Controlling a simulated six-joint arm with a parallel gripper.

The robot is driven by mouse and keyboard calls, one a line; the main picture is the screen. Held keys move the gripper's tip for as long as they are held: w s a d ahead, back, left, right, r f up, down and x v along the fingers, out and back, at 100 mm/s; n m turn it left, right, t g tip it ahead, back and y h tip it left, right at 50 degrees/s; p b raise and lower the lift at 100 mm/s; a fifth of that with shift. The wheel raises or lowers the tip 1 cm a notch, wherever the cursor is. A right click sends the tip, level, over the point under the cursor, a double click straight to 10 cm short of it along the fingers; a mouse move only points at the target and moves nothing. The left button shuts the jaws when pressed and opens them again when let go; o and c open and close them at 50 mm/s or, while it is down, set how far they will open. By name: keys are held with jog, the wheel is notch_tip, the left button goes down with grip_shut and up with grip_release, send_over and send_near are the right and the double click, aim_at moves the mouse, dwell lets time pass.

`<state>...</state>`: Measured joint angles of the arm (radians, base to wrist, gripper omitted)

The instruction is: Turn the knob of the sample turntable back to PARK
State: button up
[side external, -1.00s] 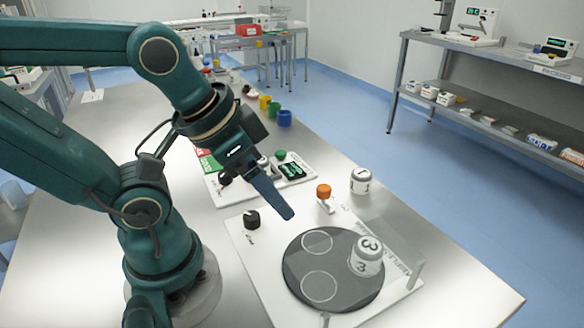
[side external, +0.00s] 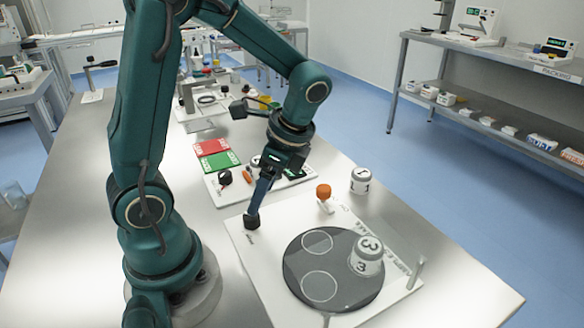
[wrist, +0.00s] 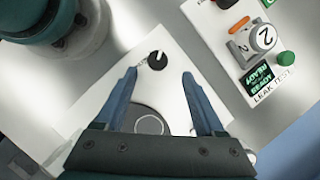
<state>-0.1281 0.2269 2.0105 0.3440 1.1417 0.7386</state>
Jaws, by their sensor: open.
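The sample turntable is a white panel (side external: 276,281) with a dark round disc (side external: 333,291). Its black knob (side external: 251,222) sits at the panel's back left corner and also shows in the wrist view (wrist: 157,60) with a white pointer mark. The lettering beside it is too small to read. My gripper (side external: 257,208) points down just above the knob in the side view. In the wrist view my open gripper (wrist: 160,73) has the knob between and slightly beyond its fingertips, with clear gaps on both sides. I cannot tell whether a finger touches it.
A white canister marked 3 (side external: 366,262) stands on the disc. An orange-topped post (side external: 323,192) and a canister marked 1 (side external: 360,181) stand behind it. The leak test panel (wrist: 219,37) holds a canister marked 2 (wrist: 262,38) and a green button (wrist: 285,58).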

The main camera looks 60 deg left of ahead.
aim_at(252, 220)
jog(key=shift+s+a+f+g, duration=0.15)
jog(key=shift+s+f+g, duration=0.15)
jog(key=shift+f, duration=0.35)
jog(key=shift+x, duration=2.2)
jog(key=shift+w, duration=0.1)
grip_shut()
